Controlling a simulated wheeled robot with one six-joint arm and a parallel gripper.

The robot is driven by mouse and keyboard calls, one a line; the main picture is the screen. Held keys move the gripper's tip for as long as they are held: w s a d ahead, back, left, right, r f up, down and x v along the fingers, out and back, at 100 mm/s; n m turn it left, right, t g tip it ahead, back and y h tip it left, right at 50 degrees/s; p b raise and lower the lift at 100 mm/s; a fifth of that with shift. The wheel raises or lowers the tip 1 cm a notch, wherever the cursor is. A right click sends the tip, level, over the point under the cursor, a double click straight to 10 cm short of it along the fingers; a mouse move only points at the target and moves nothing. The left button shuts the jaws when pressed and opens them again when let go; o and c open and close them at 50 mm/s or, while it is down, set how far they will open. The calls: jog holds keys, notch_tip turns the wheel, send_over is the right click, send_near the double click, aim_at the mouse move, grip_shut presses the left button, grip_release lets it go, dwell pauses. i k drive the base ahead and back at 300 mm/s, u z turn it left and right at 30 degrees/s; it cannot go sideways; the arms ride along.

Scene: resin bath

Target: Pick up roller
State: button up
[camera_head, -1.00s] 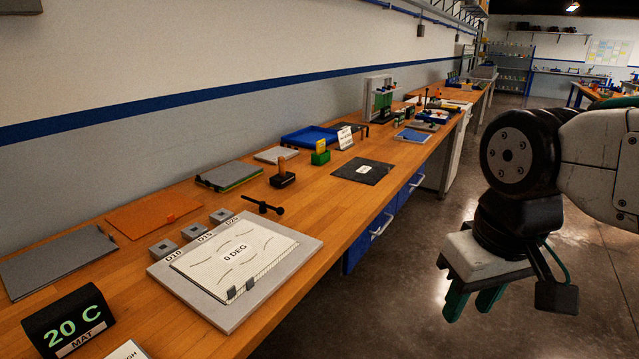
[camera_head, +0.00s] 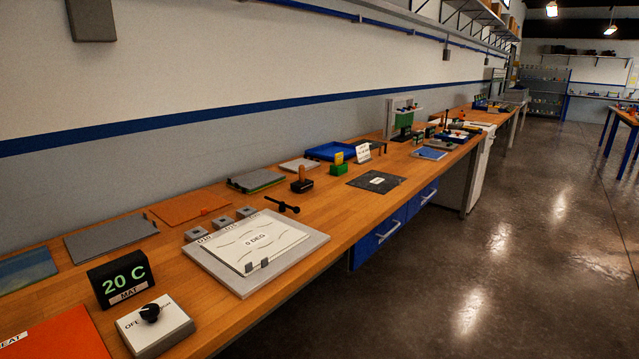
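I cannot tell for certain which thing is the roller. A small black block with an upright orange handle (camera_head: 302,181) stands on the wooden bench, and could be it. A black bar with knobbed ends (camera_head: 282,206) lies nearer, just behind a grey plate (camera_head: 305,256) that carries a white sheet marked "5 DEG" (camera_head: 256,240). My gripper is out of view, so its state and place do not show.
A "20 C MAT" display (camera_head: 120,278) and a dial box (camera_head: 154,325) stand in front on the bench. A dark mat (camera_head: 376,182), a green box (camera_head: 338,168) and a blue tray (camera_head: 330,151) lie farther back. The floor right of the bench is clear.

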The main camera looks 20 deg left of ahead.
aim_at(301, 186)
jog(key=z, duration=0.3)
jog(key=i, duration=2.35)
jog(key=u, duration=1.45)
jog(key=i, duration=0.7)
jog(key=u, duration=0.8)
